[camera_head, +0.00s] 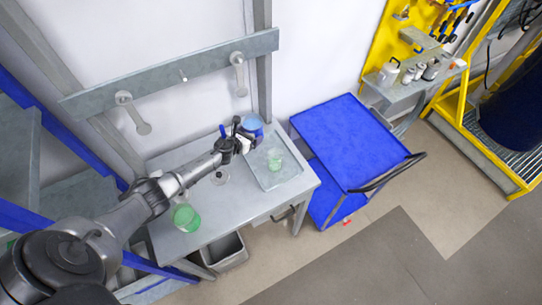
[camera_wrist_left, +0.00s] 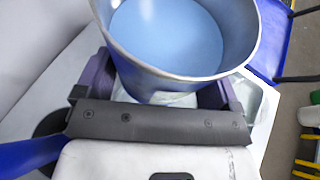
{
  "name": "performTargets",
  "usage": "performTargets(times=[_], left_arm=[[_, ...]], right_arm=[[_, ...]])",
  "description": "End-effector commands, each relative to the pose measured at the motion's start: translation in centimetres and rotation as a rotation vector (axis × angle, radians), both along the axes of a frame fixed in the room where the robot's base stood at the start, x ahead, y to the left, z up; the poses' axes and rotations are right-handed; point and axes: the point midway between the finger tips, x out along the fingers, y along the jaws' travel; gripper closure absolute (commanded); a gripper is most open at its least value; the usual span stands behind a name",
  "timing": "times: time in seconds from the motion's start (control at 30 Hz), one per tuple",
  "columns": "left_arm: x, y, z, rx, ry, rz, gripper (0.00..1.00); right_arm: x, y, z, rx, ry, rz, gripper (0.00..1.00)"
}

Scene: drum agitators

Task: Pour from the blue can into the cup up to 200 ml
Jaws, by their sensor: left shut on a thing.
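My left gripper (camera_head: 244,138) reaches over the grey table and is shut on the blue can (camera_head: 253,125). In the left wrist view the can (camera_wrist_left: 175,75) is between the dark fingers; its metal rim is wide open and the inside looks pale blue. I cannot tell whether that is liquid or the lining. A small clear, greenish cup (camera_head: 275,159) stands in a shallow grey tray, just to the right of and nearer than the can. Its markings are too small to read. My right gripper is not in view.
The grey tray (camera_head: 286,177) lies at the table's right end. A green container (camera_head: 186,217) stands at the front left, and a small round object (camera_head: 220,176) lies between. A blue cart (camera_head: 345,140) stands right of the table. A grey bin (camera_head: 225,252) is below.

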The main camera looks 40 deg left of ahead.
Motion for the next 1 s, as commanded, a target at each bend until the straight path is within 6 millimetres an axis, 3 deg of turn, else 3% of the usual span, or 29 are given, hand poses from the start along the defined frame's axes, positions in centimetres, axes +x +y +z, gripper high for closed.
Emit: performTargets(times=[0.57, 0.8, 1.0], left_arm=[[0.1, -0.3, -0.4, 0.058, -0.005, -0.001, 0.50], [0.0, -0.8, -0.9, 0.175, -0.011, -0.001, 0.50], [0.0, -1.3, -2.4, 0.275, -0.019, 0.000, 0.50]], right_arm=[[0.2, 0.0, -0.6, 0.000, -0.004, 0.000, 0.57], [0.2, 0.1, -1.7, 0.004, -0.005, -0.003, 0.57], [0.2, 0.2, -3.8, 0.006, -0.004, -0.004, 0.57]])
